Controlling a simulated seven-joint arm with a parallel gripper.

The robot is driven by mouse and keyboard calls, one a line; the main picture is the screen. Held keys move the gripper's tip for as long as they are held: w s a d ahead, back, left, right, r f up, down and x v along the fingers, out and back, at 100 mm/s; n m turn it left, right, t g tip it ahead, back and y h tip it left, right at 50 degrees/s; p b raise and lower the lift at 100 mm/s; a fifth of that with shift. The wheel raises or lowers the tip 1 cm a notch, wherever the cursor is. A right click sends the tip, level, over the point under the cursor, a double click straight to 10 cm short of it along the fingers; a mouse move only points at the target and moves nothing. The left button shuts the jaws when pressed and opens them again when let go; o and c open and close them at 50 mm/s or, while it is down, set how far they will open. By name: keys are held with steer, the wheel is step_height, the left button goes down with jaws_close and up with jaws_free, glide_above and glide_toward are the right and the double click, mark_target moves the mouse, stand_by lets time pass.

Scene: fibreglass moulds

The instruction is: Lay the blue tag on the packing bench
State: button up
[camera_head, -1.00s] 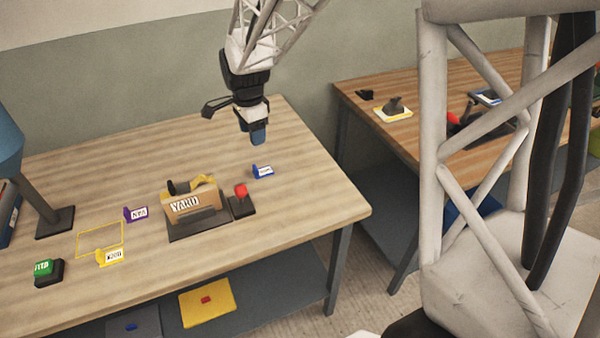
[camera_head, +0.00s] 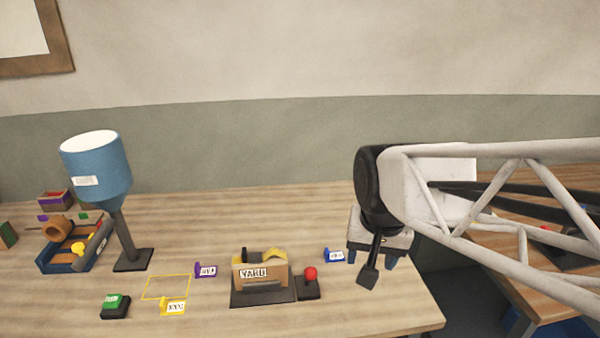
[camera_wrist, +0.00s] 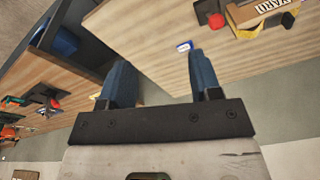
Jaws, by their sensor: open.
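The blue tag (camera_head: 334,256), with a white label face, stands on the main wooden bench (camera_head: 385,318), right of the red-knobbed switch. My gripper (camera_head: 370,262) is open, just right of the tag in the head view, with its blue fingers pointing down. In the wrist view the tag (camera_wrist: 184,46) shows beyond my open, empty fingers (camera_wrist: 162,72), nearer the right finger and not between them. A second wooden bench (camera_head: 515,255) stands at the right, partly hidden by my arm. No marking shows which bench is the packing bench.
A YARD box (camera_head: 262,275) stands on a dark base beside the red-knobbed switch (camera_head: 309,282). The second bench holds several items.

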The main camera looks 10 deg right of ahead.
steer(key=s+n, duration=0.3)
steer(key=s, duration=0.3)
steer(key=shift+s, duration=0.35)
